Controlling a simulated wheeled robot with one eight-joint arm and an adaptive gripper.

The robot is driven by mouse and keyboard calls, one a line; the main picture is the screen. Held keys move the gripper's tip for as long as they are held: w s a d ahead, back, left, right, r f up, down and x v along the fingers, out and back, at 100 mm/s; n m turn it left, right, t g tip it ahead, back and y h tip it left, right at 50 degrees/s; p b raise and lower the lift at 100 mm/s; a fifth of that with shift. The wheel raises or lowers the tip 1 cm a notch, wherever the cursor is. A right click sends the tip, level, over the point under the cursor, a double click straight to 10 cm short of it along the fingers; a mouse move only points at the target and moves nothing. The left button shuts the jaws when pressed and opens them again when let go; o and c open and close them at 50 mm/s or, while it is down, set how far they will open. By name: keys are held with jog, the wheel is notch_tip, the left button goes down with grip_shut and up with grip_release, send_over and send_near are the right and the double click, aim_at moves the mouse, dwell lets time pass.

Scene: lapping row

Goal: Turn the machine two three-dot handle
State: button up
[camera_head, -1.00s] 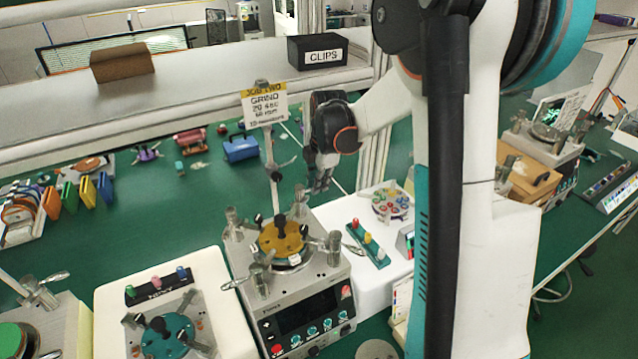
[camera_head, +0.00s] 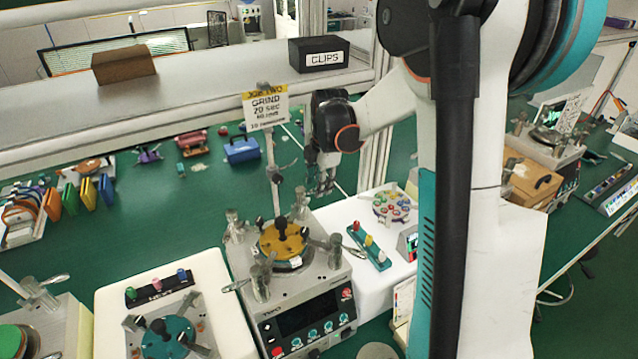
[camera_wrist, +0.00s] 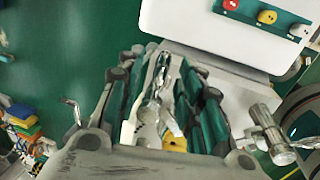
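I cannot make out dots on any handle. My gripper (camera_head: 325,186) is above and behind the machine's back right corner, pointing down. In the wrist view my gripper (camera_wrist: 163,75) has its dark green fingers spread, with a silver lever and post seen between them; contact cannot be told.
A green rack with coloured pegs (camera_head: 369,245) and a round tray of coloured pieces (camera_head: 392,205) stand to the right. Another machine with a teal disc (camera_head: 168,338) is at the left. A shelf with a CLIPS box (camera_head: 318,55) runs behind.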

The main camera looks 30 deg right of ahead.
notch_tip(320, 180, up, 11)
jog(key=s, duration=0.2)
jog(key=shift+s, duration=0.15)
dwell(0.5)
